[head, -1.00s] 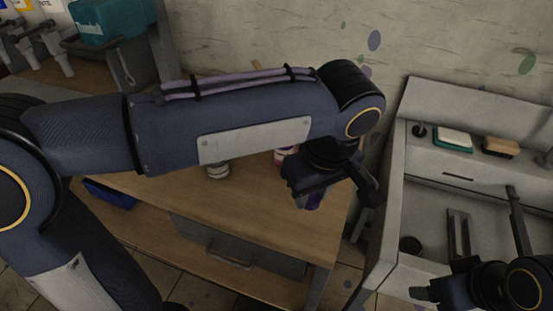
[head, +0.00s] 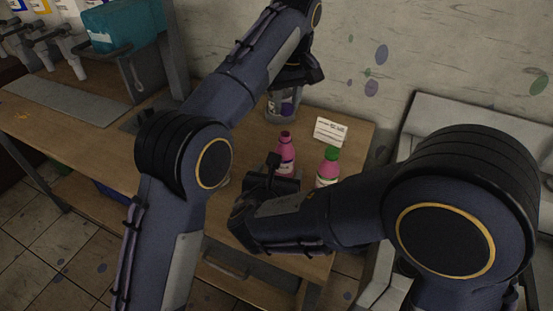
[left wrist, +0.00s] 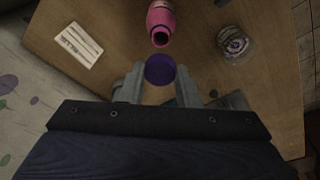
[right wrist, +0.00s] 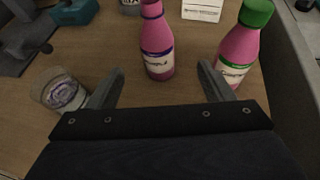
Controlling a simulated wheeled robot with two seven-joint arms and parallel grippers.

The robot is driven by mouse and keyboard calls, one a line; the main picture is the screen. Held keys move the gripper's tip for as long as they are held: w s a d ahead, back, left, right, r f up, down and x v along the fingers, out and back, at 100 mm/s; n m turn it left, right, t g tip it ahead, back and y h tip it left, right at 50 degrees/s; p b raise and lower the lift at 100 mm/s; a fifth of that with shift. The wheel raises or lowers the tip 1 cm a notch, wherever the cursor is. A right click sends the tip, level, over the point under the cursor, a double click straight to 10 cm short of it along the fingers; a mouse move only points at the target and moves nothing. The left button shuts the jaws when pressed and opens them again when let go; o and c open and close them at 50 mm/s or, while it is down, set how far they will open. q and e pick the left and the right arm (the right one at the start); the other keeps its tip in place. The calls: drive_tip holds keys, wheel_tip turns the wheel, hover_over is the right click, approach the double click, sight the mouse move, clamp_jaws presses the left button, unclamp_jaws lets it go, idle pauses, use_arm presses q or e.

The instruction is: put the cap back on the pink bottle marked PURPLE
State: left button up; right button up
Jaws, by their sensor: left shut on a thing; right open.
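The pink bottle (head: 286,157) stands upright on the table; its label has a purple band in the right wrist view (right wrist: 157,62). The left wrist view shows its open, uncapped mouth (left wrist: 160,38). My left gripper (head: 298,78) is shut on the purple cap (left wrist: 159,69) and holds it apart from the bottle, which lies beyond the fingertips in that wrist view. My right gripper (head: 256,187) is open and empty, low in front of the bottle; its fingers (right wrist: 161,82) point toward it, one to each side, without touching it.
A pink bottle with a green cap (head: 328,167) stands close to the right. A white card (head: 330,131) is behind. A clear container (head: 283,106) stands below my left gripper. A glass jar (right wrist: 60,92) is left of my right gripper. A teal box (head: 122,27) is back left.

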use_arm(q)
drive_tip(key=shift+w, duration=0.1)
use_arm(e)
drive_tip(key=shift+a, duration=0.25)
drive_tip(key=x, duration=1.2)
drive_tip(key=c, duration=1.4)
use_arm(q)
hover_over(285, 134)
drive_tip(key=shift+s+f, duration=0.2)
drive_tip(key=shift+f, duration=2.3)
use_arm(e)
drive_tip(key=shift+c, duration=0.3)
use_arm(q)
drive_tip(key=shift+f, duration=0.85)
